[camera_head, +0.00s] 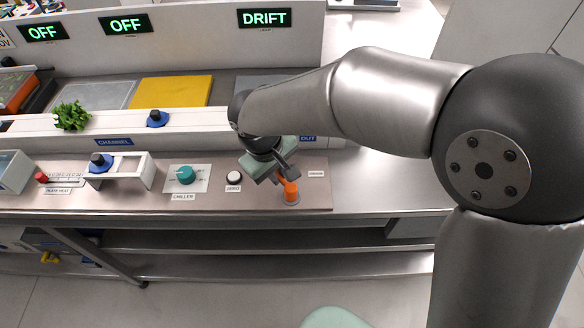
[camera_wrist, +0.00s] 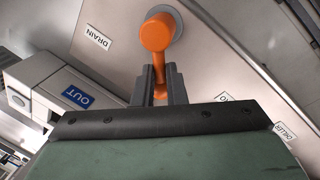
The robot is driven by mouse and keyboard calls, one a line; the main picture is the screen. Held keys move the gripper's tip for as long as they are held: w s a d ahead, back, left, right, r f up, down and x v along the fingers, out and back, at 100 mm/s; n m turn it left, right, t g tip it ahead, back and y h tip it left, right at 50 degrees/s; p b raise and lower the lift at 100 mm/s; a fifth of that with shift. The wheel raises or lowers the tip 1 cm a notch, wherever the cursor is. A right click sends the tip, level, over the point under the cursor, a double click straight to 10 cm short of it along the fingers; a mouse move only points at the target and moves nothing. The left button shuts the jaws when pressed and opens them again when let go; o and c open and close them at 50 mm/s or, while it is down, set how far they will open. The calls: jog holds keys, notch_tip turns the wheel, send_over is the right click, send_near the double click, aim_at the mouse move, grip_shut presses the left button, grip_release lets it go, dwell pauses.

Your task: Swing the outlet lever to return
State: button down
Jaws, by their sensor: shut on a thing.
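The outlet lever (camera_head: 291,190) is orange and stands on a round grey base near the right end of the control panel (camera_head: 318,196). In the wrist view the orange lever (camera_wrist: 156,34) has a thick round hub on its base, and its arm runs down between my two fingers. My gripper (camera_head: 284,178) is shut on the lever's arm, and the dark fingers (camera_wrist: 160,84) sit on either side of it. A DRAIN label (camera_wrist: 97,37) lies on the panel to the left of the hub in the wrist view. No readable return label shows.
A white button (camera_head: 234,178) and a teal chiller knob (camera_head: 186,175) are to the left on the panel. A raised white channel (camera_head: 200,121) with a blue OUT label (camera_wrist: 77,96) runs behind. Displays above read OFF, OFF and DRIFT (camera_head: 265,18).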

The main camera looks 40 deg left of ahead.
jog(key=shift+a+r, duration=0.25)
jog(key=shift+a, duration=0.1)
jog(key=c, duration=1.4)
grip_release()
jog(key=shift+f, duration=0.1)
jog(key=s+r, duration=0.3)
jog(key=r, duration=1.4)
jog(key=shift+s+a, duration=0.2)
jog(key=shift+a, duration=0.05)
